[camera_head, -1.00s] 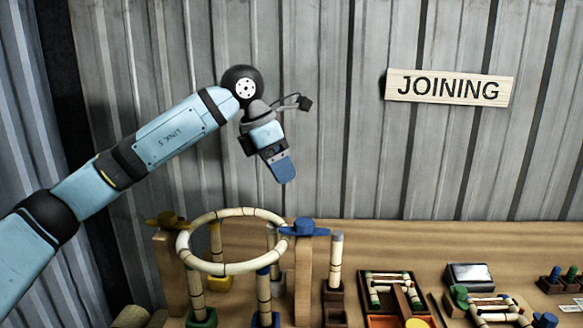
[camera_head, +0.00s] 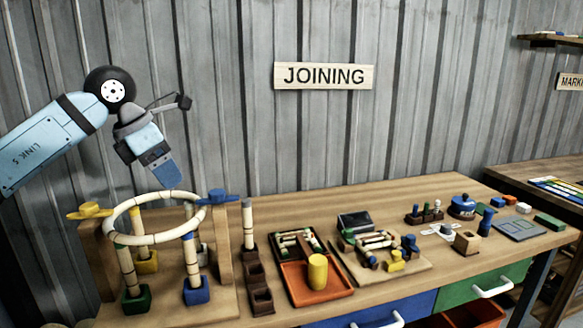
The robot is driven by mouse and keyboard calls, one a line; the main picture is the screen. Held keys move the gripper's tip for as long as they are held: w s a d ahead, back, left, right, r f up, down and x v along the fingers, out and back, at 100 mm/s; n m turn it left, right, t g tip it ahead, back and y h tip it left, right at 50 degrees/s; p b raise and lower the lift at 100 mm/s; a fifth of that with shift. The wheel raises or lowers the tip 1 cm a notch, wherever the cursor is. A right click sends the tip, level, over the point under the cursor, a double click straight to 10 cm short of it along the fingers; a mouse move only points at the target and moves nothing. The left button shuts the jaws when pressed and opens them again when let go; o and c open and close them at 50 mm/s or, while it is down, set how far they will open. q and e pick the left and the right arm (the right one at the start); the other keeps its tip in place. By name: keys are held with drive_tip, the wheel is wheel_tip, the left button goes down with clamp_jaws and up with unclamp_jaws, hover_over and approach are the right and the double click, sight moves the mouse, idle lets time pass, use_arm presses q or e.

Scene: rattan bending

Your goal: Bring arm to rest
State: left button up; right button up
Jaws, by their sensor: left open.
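My left arm comes in from the left edge of the head view. My left gripper (camera_head: 168,176) hangs from its wrist, pointing down and slightly right, above the rattan ring. It looks empty and does not appear to hold the ring. The rattan ring (camera_head: 127,238) lies level on upright rattan posts set in coloured sockets, with a yellow clamp (camera_head: 89,210) at its left and a blue clamp (camera_head: 217,196) at its right. My right gripper is not in view.
A wooden workbench (camera_head: 385,205) runs along a corrugated wall under a JOINING sign (camera_head: 323,75). An orange tray (camera_head: 328,286) holds a yellow cylinder (camera_head: 318,271). Small parts lie on a wooden board (camera_head: 417,272). A second table (camera_head: 520,171) stands at the right. The air above the bench's middle is clear.

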use_arm(q)
drive_tip(key=s+d+f+n+t+h, duration=0.1)
drive_tip(key=s+d+f+n+h, duration=0.4)
drive_tip(key=d+f+n+h, duration=0.3)
drive_tip(key=s+d+f+n+t+h, duration=0.2)
drive_tip(key=s+d+f+n+h, duration=0.3)
drive_tip(key=d+f+h, duration=0.5)
drive_tip(key=s+a+f+n+t+y, duration=0.2)
drive_tip(key=a+f+n+t+y, duration=0.2)
drive_tip(key=f+n+t+y, duration=0.45)
drive_tip(key=s+a+f+n+t+y, duration=0.25)
drive_tip(key=a+f+n+y, duration=0.2)
drive_tip(key=f+n, duration=0.75)
drive_tip(key=s+a+f+n+g+y, duration=0.25)
drive_tip(key=s+f+n, duration=0.25)
drive_tip(key=s+f, duration=0.25)
drive_tip(key=s+a+f+n+g+y, duration=0.2)
drive_tip(key=s+f+n+g+y, duration=0.15)
drive_tip(key=s+f+n, duration=0.45)
wheel_tip(320, 180, up, 15)
drive_tip(key=s+a+m+p, duration=0.1)
drive_tip(key=m+p, duration=0.2)
drive_tip(key=p, duration=1.3)
drive_tip(key=shift+s, duration=0.15)
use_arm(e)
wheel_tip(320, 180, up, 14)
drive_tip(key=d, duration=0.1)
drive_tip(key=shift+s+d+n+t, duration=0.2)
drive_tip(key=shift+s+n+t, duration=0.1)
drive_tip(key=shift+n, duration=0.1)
